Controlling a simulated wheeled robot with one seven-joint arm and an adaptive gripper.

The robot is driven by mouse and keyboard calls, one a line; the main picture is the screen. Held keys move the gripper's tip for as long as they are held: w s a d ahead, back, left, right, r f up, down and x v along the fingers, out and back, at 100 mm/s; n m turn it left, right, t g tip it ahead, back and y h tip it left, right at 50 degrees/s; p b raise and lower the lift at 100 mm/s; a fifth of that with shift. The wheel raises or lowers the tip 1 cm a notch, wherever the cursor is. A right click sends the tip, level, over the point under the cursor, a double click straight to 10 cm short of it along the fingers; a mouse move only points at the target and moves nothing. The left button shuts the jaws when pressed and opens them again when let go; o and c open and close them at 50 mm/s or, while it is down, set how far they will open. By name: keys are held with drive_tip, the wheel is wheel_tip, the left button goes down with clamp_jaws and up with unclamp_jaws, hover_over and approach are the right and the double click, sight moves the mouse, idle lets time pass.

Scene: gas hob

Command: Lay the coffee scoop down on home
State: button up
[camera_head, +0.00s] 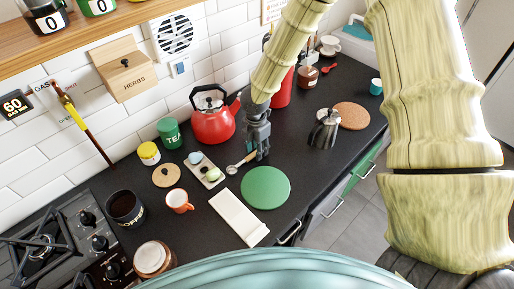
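The coffee scoop (233,169) is a small metal scoop with a light handle, over the black worktop between the egg tray and the green round mat (265,188). Its handle slants up to the right and meets the fingertips of my gripper (260,155). My gripper points down, just behind the green mat. The fingers are too small and dark to tell whether they are closed on the handle, or whether the scoop touches the worktop. No spot marked "home" is readable; a bare long white rest (239,218) lies in front of the scoop.
A red kettle (213,126) stands behind left of my gripper, a red canister (281,92) behind right. A moka pot (325,129) and cork mat (351,116) are to the right. The egg tray (205,172), orange cup (179,202), coffee mug (125,207) and hob (60,243) are left.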

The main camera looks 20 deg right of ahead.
drive_tip(key=shift+r, duration=0.1)
wheel_tip(320, 180, up, 12)
idle(0.8)
drive_tip(key=shift+s+a, duration=0.1)
idle(0.3)
